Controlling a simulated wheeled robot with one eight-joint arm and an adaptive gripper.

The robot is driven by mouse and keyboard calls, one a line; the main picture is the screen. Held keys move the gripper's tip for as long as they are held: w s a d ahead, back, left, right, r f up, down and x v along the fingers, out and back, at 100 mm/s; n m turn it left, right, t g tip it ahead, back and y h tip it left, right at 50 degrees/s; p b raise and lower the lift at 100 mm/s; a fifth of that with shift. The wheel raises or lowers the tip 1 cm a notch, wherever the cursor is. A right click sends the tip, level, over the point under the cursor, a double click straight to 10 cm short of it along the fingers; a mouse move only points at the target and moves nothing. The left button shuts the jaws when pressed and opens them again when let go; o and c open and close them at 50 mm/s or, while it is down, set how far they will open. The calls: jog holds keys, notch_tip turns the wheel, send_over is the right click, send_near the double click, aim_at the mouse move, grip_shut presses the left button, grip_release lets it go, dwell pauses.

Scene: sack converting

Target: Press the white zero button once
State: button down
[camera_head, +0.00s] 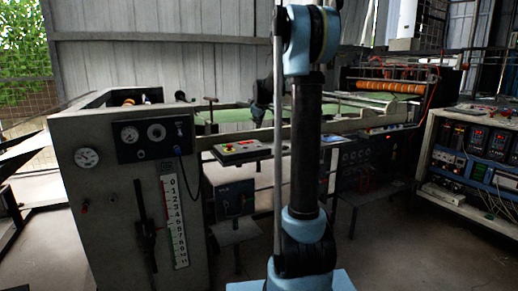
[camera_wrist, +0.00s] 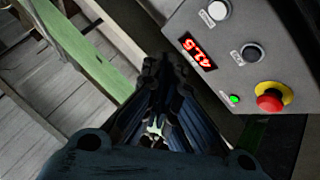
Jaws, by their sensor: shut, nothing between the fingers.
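In the wrist view, a white round button (camera_wrist: 217,10) sits near the top edge on a grey control panel (camera_wrist: 245,20). The small label beside it is too small to read surely. My gripper (camera_wrist: 165,65) is shut and empty, its dark fingertips beside the panel's left edge and apart from the white button. In the head view, the small panel (camera_head: 240,150) with a red display and buttons stands at the machine's front. My gripper (camera_head: 260,108) shows dark above it, partly hidden by my arm.
A green rail (camera_wrist: 80,45) runs left of my gripper. A grey cabinet (camera_head: 100,210) stands left.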

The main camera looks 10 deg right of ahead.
dwell(0.3)
jog(key=shift+f, duration=4.4)
jog(key=shift+s+f, duration=0.1)
jog(key=shift+f, duration=0.65)
jog(key=shift+r, duration=0.85)
jog(key=shift+r, duration=2.5)
